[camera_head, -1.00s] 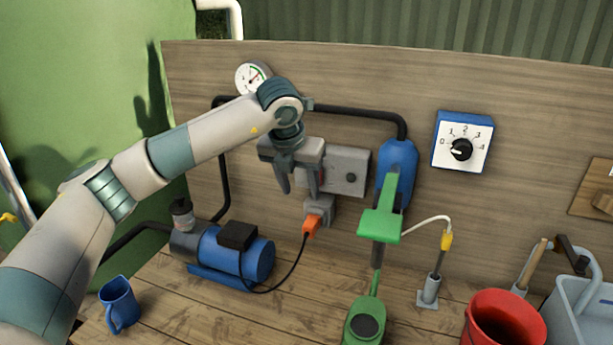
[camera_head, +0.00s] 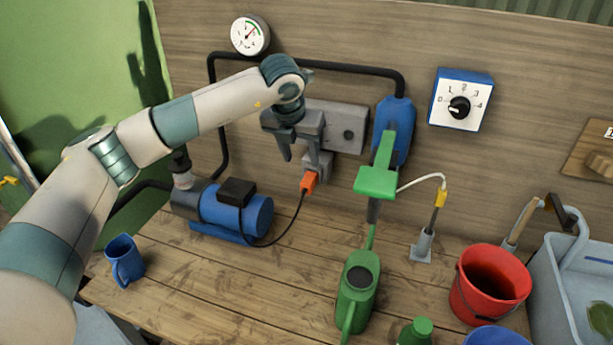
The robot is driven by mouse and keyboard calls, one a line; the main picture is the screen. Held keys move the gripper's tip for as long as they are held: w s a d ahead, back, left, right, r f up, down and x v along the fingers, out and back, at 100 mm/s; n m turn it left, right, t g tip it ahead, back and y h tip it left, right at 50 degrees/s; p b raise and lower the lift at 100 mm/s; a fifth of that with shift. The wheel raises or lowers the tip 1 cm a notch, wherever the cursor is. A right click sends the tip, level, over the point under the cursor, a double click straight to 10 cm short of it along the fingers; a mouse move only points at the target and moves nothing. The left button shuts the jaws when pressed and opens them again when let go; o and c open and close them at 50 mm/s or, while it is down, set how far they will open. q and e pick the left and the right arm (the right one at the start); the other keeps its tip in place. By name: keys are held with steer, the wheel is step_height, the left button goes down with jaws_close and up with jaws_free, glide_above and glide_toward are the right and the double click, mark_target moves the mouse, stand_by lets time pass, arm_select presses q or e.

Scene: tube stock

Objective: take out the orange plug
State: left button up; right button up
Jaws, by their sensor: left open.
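The orange plug (camera_head: 309,182) sits in the grey socket (camera_head: 318,164) on the wooden back panel. Its black cord runs down and left to the blue pump. My left gripper (camera_head: 297,155) is open and empty, fingers pointing down, just above and to the left of the plug. I see no contact with the plug. The gripper covers part of the grey box (camera_head: 348,128) behind it. My right gripper is not in view.
The blue pump (camera_head: 245,211) stands left on the bench and a blue mug (camera_head: 124,260) in front of it. A green watering can (camera_head: 358,290), red bucket (camera_head: 490,286) and grey basin (camera_head: 560,275) stand further right.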

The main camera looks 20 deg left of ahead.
mark_target(307, 181)
arm_select(q)
steer(key=p+x, duration=0.4)
steer(key=x, duration=0.7)
steer(key=shift+w+f, duration=0.4)
steer(key=shift+f, duration=0.4)
jaws_close()
steer(key=shift+s+a+p, duration=0.1)
steer(key=shift+s+p, duration=0.3)
steer(key=shift+s, duration=0.6)
steer(key=shift+s, duration=1.95)
